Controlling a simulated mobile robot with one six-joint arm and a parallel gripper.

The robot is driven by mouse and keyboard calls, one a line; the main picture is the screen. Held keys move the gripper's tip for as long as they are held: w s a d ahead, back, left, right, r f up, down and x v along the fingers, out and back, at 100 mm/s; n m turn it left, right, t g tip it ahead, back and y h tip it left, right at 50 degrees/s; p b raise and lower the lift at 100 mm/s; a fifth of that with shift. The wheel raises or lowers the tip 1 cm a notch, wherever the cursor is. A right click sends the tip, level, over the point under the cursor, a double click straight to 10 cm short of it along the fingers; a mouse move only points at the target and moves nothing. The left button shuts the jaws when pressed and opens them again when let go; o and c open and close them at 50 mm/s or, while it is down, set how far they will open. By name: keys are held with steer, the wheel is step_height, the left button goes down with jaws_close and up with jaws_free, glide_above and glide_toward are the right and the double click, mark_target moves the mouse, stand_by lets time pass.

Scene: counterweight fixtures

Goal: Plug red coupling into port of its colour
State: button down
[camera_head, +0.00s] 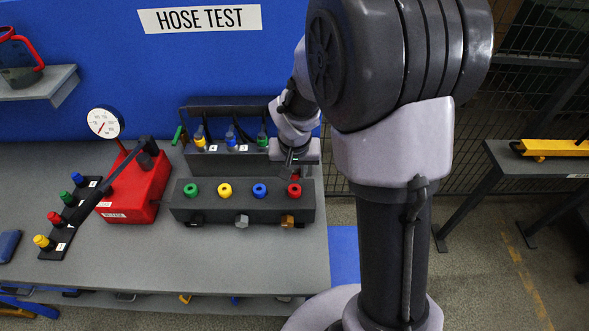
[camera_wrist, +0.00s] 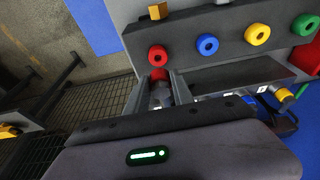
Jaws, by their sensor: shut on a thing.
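My gripper (camera_wrist: 158,85) is shut on the red coupling (camera_wrist: 160,75), which shows between the fingers in the wrist view. The red port (camera_wrist: 157,55) is a red ring on the dark port block, just beyond the fingertips in that view. The head view shows the red port (camera_head: 294,190) at the right end of the block (camera_head: 242,215), with my gripper (camera_head: 292,167) behind it. The coupling looks apart from the port, but the exact gap is hard to tell. My arm hides part of the gripper in the head view.
Blue (camera_head: 260,190), yellow (camera_head: 225,190) and green (camera_head: 190,190) ports share the block. Behind it, a rack holds yellow (camera_head: 200,142), blue (camera_head: 231,142) and green (camera_head: 262,140) couplings. A red gauge box (camera_head: 138,185) and a strip of coloured fittings (camera_head: 62,235) stand left.

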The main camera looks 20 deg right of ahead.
mark_target(295, 192)
steer(key=shift+s+b+x, duration=0.15)
steer(key=shift+b+x, duration=0.6)
steer(key=shift+b, duration=0.05)
steer(key=shift+s+b+x, duration=0.2)
steer(key=shift+b+x, duration=0.5)
steer(key=shift+b, duration=0.05)
steer(key=shift+a+f, duration=0.1)
steer(key=shift+b+x, duration=0.75)
steer(key=shift+b, duration=0.1)
steer(key=shift+s+f, duration=0.15)
steer(key=shift+f, duration=0.05)
steer(key=shift+a+f+b, duration=0.1)
steer(key=shift+f+b, duration=0.4)
steer(key=shift+b, duration=0.25)
steer(key=shift+s+f+b, duration=0.15)
steer(key=shift+f+b, duration=0.1)
steer(key=shift+b, duration=0.05)
steer(key=c, duration=1)
jaws_free()
